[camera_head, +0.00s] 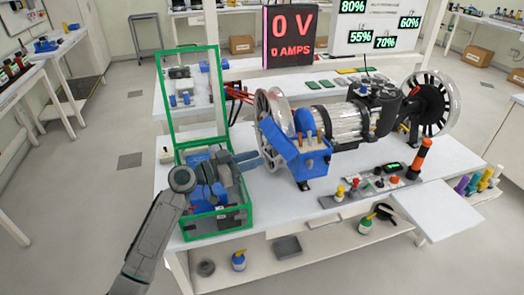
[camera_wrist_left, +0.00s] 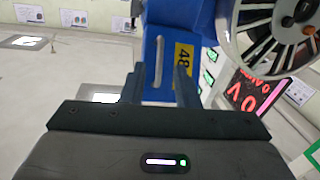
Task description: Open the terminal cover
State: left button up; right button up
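The blue terminal box (camera_head: 312,163) sits on the near side of the motor, with copper-coloured posts showing at its top. A blue panel that looks like its cover (camera_head: 279,148) slants on its left side; I cannot tell how far it stands open. In the left wrist view the blue cover (camera_wrist_left: 153,25) shows a pale upright handle (camera_wrist_left: 158,62) and a yellow label. My left gripper (camera_head: 257,160) points at the cover from the left. Its fingers (camera_wrist_left: 158,84) are apart, with the handle seen between and beyond them; contact is not clear. My right gripper is not in view.
A green-framed open case (camera_head: 217,224) with tools stands under my left arm. The motor (camera_head: 335,122) and a spoked wheel (camera_head: 268,105) are close to the box. A control strip with coloured knobs (camera_head: 370,186) lies in front. The white bench (camera_head: 275,212) is bare between.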

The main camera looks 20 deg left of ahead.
pick_arm(q)
jog(key=p+x, duration=0.1)
jog(key=x, duration=0.2)
jog(key=shift+w+d, duration=0.1)
grip_shut()
